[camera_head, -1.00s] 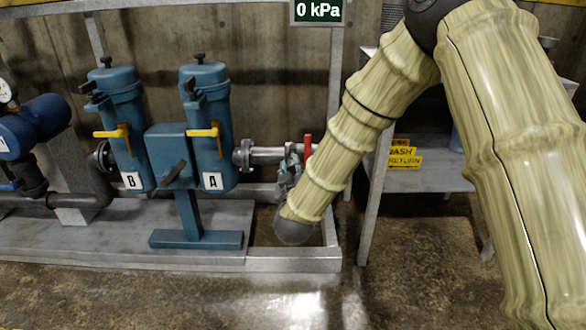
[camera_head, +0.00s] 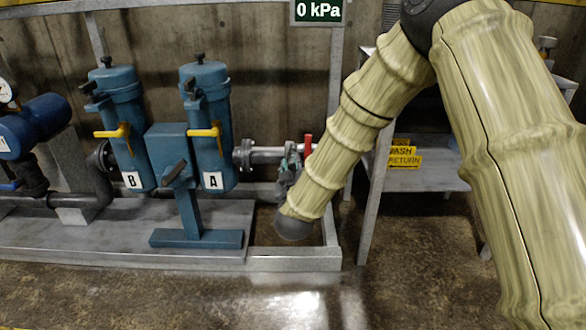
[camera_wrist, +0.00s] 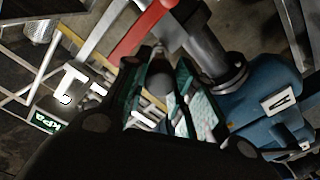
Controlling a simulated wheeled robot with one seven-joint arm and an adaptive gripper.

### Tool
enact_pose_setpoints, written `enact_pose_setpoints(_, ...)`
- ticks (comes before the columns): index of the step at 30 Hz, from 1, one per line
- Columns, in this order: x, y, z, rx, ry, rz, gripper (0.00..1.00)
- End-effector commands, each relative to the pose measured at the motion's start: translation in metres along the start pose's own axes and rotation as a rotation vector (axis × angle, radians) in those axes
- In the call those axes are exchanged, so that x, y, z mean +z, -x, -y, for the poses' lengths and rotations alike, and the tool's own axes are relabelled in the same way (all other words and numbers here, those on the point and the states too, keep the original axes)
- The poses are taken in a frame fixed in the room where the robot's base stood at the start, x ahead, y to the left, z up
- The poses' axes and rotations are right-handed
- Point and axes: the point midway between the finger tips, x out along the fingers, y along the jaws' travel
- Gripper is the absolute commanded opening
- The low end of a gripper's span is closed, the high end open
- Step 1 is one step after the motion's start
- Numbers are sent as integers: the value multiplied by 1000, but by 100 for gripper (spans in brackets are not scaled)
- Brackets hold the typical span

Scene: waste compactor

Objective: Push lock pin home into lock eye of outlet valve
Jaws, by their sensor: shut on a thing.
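The outlet valve's red handle (camera_head: 308,143) stands upright on the pipe right of vessel A. In the wrist view the red handle (camera_wrist: 143,32) crosses the top, beside a dark pipe (camera_wrist: 203,48). My gripper (camera_head: 290,163) is at the valve, largely hidden behind my forearm in the head view. In the wrist view my gripper (camera_wrist: 168,88) has its green-padded fingers shut on a grey, round-tipped piece, apparently the lock pin (camera_wrist: 160,75). Its tip points toward the handle and valve. The lock eye cannot be made out, nor how deep the pin sits.
Blue vessels A (camera_head: 207,130) and B (camera_head: 125,135), with yellow levers, stand left of the valve. A grey frame post (camera_head: 335,110) is close behind my forearm. A shelf (camera_head: 430,178) with yellow labels is at the right. The floor in front is clear.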

Motion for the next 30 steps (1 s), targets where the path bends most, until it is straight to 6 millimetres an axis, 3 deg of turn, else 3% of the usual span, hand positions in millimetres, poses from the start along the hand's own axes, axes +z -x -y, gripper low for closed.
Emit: enact_pose_setpoints(30, 0, -16, 0, 1, 0, -1, 3)
